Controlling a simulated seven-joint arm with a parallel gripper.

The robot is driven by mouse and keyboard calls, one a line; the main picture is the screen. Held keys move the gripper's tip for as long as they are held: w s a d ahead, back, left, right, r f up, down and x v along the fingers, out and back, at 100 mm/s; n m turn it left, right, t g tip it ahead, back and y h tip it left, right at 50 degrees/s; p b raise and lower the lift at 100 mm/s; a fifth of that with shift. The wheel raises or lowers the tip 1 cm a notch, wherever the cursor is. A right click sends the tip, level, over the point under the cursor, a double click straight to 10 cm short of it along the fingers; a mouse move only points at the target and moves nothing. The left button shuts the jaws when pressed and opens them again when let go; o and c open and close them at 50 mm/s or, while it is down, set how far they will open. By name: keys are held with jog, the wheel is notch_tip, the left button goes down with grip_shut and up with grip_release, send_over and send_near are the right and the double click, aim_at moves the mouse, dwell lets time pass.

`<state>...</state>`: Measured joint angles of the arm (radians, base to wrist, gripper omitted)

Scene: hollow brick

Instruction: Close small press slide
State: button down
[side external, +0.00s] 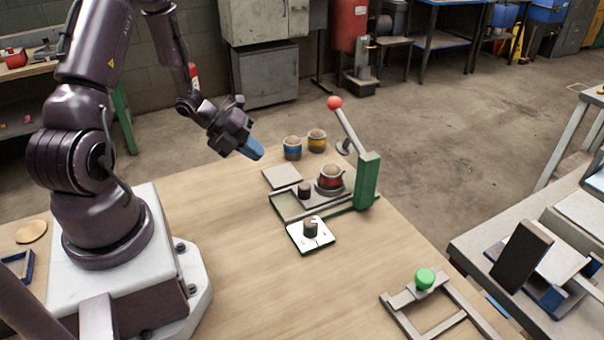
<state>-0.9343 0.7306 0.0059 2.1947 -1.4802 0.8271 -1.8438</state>
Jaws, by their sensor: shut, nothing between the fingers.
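The small press stands on the wooden table, with a green upright (368,183) and a lever with a red ball knob (334,103) leaning up to the left. At its foot is a low green-edged tray or slide (290,207). On it sit a dark knob (304,189) and a grey cup with a red band (330,179). I cannot tell exactly how far the slide is out. My gripper (254,150) has blue fingertips, is shut and empty, and hangs above the table behind and left of the press, apart from it.
Blue-banded (292,148) and yellow-banded (317,140) cups stand behind the press. A pale square plate (282,177) lies left of it, a white dial panel (311,238) in front. A grey frame with a green knob (424,278) is at front right. The middle-left tabletop is clear.

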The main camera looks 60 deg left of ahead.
aim_at(325, 169)
jog(key=x, duration=0.9)
jog(key=shift+w+d+f, duration=0.15)
jog(key=shift+d+f, duration=0.05)
jog(key=shift+f, duration=0.05)
jog(key=shift+w+d+f, duration=0.1)
jog(key=shift+w+d, duration=0.2)
jog(key=shift+w, duration=0.25)
jog(key=shift+w+d, duration=0.35)
jog(key=shift+w, duration=0.25)
jog(key=shift+w+d, duration=0.4)
jog(key=shift+w, duration=0.35)
jog(key=shift+w, duration=2.7)
